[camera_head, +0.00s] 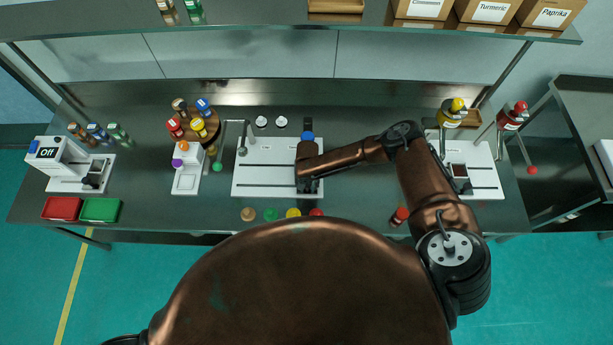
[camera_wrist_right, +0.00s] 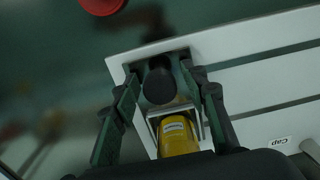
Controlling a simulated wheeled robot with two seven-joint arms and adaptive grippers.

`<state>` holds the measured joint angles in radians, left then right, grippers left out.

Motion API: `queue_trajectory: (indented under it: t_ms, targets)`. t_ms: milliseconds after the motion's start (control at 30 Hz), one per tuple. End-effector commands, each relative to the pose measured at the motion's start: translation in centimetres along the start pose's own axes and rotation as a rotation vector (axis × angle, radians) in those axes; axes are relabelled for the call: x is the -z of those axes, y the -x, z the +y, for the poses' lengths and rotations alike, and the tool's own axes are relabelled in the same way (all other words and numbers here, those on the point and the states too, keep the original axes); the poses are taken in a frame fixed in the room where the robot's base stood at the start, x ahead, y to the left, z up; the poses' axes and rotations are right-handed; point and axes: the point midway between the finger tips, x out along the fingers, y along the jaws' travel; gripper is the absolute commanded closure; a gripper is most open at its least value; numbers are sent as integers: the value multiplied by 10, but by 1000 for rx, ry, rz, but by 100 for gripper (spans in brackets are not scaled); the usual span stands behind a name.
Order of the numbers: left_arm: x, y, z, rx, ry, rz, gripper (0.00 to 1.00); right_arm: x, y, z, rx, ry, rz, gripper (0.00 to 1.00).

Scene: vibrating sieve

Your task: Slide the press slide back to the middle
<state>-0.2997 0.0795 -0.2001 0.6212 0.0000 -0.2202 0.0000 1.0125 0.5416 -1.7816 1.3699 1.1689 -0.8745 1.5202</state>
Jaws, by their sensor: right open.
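The press board (camera_head: 262,183) is a white plate with dark slots in the middle of the table; it also shows in the right wrist view (camera_wrist_right: 245,88). The press slide, with a round black knob (camera_wrist_right: 159,87), sits at the right end of the board in the head view, mostly hidden there by my arm. A yellow bottle (camera_wrist_right: 179,137) stands by the knob in a pale holder. My right gripper (camera_head: 308,184) is over the slide. In the right wrist view my right gripper (camera_wrist_right: 161,76) is open, its fingers either side of the knob. My left gripper is not in view.
Coloured caps (camera_head: 270,214) lie in a row before the board. A round wooden rack (camera_head: 204,128) of bottles stands to the left. Another white station (camera_head: 484,181) with levers is on the right. Red (camera_head: 62,208) and green (camera_head: 100,209) trays sit front left.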

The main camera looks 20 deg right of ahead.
Motion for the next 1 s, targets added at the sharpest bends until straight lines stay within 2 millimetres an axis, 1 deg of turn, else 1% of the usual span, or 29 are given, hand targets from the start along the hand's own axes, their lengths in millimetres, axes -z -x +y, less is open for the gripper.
queue_trajectory:
  t_ms: [367, 1000]
  targets:
    - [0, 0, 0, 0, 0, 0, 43, 0, 0, -2, 0, 0, 0, 59]
    - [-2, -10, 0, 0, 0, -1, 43, 0, -1, -38, 2, 1, 0, 59]
